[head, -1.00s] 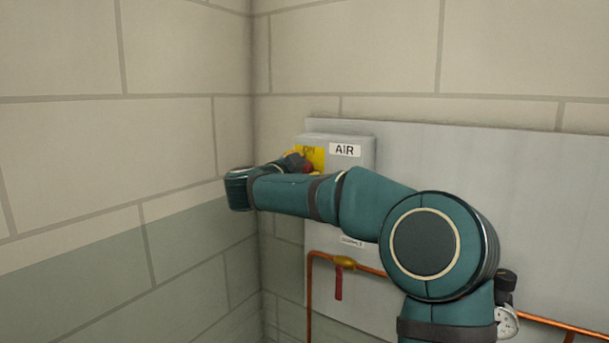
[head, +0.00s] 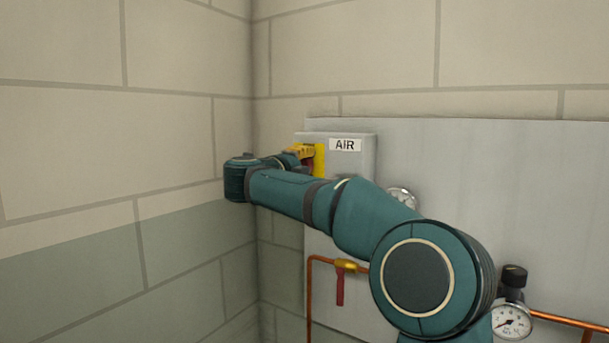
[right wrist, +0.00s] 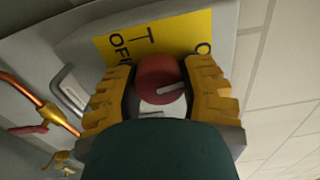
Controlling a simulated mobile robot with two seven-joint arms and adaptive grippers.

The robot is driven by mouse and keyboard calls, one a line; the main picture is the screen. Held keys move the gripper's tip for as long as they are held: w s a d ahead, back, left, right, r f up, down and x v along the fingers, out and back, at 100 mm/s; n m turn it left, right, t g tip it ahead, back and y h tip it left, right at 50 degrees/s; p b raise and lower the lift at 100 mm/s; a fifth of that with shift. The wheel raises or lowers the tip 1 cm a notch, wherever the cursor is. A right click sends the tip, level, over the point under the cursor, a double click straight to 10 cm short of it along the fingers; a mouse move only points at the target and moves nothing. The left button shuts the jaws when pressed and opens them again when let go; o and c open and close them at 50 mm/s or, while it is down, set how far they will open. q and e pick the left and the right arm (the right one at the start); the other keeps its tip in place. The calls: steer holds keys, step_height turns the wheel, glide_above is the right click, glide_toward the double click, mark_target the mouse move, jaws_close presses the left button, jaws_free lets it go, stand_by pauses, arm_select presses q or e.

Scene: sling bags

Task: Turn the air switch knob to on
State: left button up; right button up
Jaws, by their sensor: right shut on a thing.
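The air switch box (head: 350,162) is a grey box with an AIR label, mounted on a grey wall panel near the corner. Its yellow plate (head: 319,160) is partly hidden by my right gripper (head: 301,152). In the right wrist view the red round knob (right wrist: 160,79) with a pale pointer mark sits between the yellow toothed fingers of my right gripper (right wrist: 164,92), which is shut on it. The yellow plate (right wrist: 160,35) there shows "OFF" lettering and part of another letter at the right. The head view hides most of the knob. My left gripper is not in view.
A copper pipe (head: 310,300) with a red-handled valve (head: 343,268) runs below the box. A pressure gauge (head: 511,321) is at the lower right, and another gauge (head: 403,198) shows behind my right arm. A brick wall (head: 110,150) stands close at left.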

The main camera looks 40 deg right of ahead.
steer(key=shift+m+b, duration=0.45)
steer(key=shift+m, duration=0.35)
steer(key=o, duration=1.2)
steer(key=shift+s+d, duration=0.1)
steer(key=v, duration=1.2)
